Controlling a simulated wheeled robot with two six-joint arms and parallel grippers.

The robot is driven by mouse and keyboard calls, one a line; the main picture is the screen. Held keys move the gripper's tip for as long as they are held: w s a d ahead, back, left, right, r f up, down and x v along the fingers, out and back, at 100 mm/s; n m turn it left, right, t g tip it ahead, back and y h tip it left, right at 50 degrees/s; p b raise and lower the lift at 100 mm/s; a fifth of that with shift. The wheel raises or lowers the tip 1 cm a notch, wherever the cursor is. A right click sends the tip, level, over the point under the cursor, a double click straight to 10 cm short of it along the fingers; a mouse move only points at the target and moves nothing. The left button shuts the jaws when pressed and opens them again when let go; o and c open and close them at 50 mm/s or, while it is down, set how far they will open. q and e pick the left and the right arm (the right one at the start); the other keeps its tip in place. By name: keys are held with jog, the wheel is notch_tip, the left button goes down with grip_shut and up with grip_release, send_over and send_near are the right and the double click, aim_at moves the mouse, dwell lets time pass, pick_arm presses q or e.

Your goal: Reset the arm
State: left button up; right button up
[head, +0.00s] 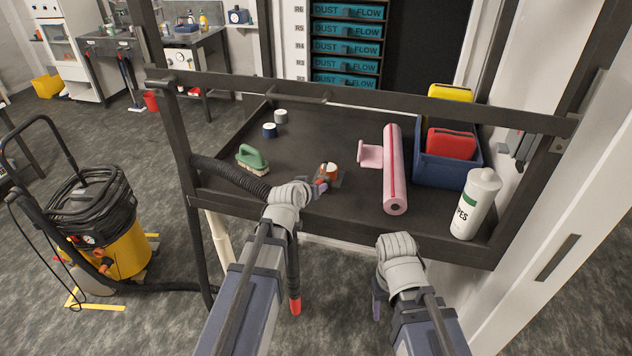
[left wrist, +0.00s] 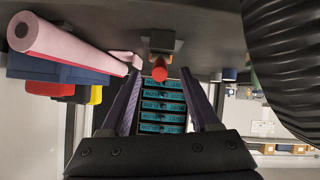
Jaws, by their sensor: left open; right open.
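My left gripper (head: 322,185) is over the dark bench shelf, close in front of a small orange-topped item (head: 329,170) in a grey holder. In the left wrist view, the purple fingers of the left gripper (left wrist: 163,105) are spread apart with nothing between their tips. The red-orange end of the item (left wrist: 160,70) shows just beyond them; I cannot tell whether anything touches. My right gripper (head: 376,300) hangs in front of the shelf's front edge, away from the objects. One purple finger shows below its wrist and the rest is hidden.
On the shelf (head: 312,210) are a green brush (head: 252,160), two small round pieces, a pink roll (head: 396,165), a blue bin (head: 440,172) and a white bottle (head: 474,205). A dark hose (head: 230,175) runs beside my left arm. A yellow vacuum (head: 125,255) stands left.

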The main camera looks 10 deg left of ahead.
pick_arm(q)
jog(key=p+v, duration=0.1)
jog(key=v, duration=0.2)
jog(key=shift+s, duration=0.1)
jog(key=s+d+f+m+g+h, duration=0.1)
jog(key=s+d+f+m+g, duration=0.2)
jog(key=s+d+f+g, duration=0.35)
jog(key=s+d+f+m+g+y, duration=0.1)
jog(key=s+d+f+g, duration=0.1)
jog(key=s, duration=0.7)
jog(key=s+d+f+m+g+y, duration=0.1)
jog(key=s+d+f+g+y, duration=0.1)
jog(key=s+d, duration=0.3)
jog(key=s+g+b, duration=0.1)
jog(key=s, duration=0.3)
jog(key=shift+f, duration=0.25)
jog(key=shift+d, duration=0.1)
dwell(0.6)
